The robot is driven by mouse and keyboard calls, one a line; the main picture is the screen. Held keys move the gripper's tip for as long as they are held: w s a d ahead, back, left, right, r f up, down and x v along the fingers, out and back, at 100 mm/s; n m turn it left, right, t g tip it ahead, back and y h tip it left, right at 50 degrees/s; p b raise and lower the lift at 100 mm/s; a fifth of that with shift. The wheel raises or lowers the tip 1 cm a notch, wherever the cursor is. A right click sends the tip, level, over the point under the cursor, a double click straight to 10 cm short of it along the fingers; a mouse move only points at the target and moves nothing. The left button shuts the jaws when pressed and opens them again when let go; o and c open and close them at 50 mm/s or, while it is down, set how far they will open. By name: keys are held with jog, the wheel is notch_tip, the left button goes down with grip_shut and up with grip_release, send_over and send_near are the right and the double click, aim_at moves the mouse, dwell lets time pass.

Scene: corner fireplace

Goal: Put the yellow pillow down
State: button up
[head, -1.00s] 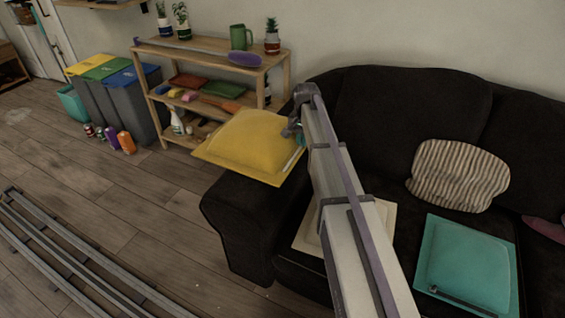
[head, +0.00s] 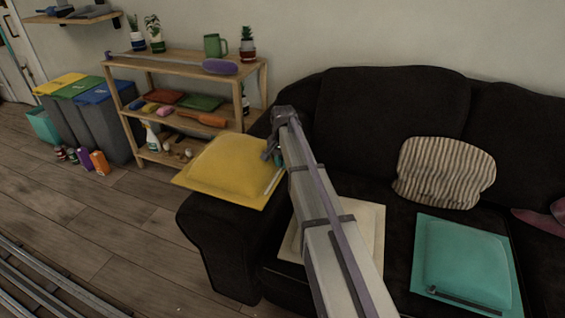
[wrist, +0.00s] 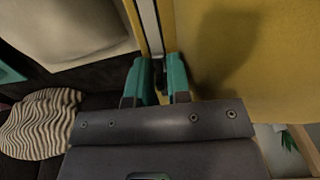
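The yellow pillow (head: 228,165) is over the dark sofa's left armrest in the head view, roughly flat. I cannot tell whether it touches the armrest. My gripper (head: 270,152) is at the pillow's right edge. In the wrist view, the teal fingers of my gripper (wrist: 158,75) are close together at the pillow's edge, and the yellow pillow (wrist: 235,60) fills the upper right. My gripper appears shut on that edge, though the exact contact is hard to see.
The dark sofa (head: 395,95) holds a cream pillow (head: 370,225) partly behind my arm, a striped pillow (head: 445,172) and a teal pillow (head: 465,262). A wooden shelf (head: 180,62) with plants and small items stands behind the yellow pillow. Bins (head: 105,120) stand farther left; floor (head: 110,215) is open.

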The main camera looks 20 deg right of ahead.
jog(key=shift+o, duration=1.4)
jog(key=shift+r, duration=0.1)
notch_tip(320, 180, up, 12)
jog(key=p, duration=1.3)
jog(key=s+a+n, duration=0.3)
jog(key=s+a, duration=0.1)
jog(key=s, duration=0.6)
jog(key=s+a+n, duration=0.3)
jog(key=s+a, duration=0.1)
jog(key=s, duration=0.5)
jog(key=s+a+n, duration=0.2)
jog(key=s+a, duration=0.3)
jog(key=s, duration=0.5)
notch_tip(320, 180, up, 12)
jog(key=p, duration=1.1)
jog(key=shift+w+d, duration=0.15)
jog(key=shift+w, duration=0.25)
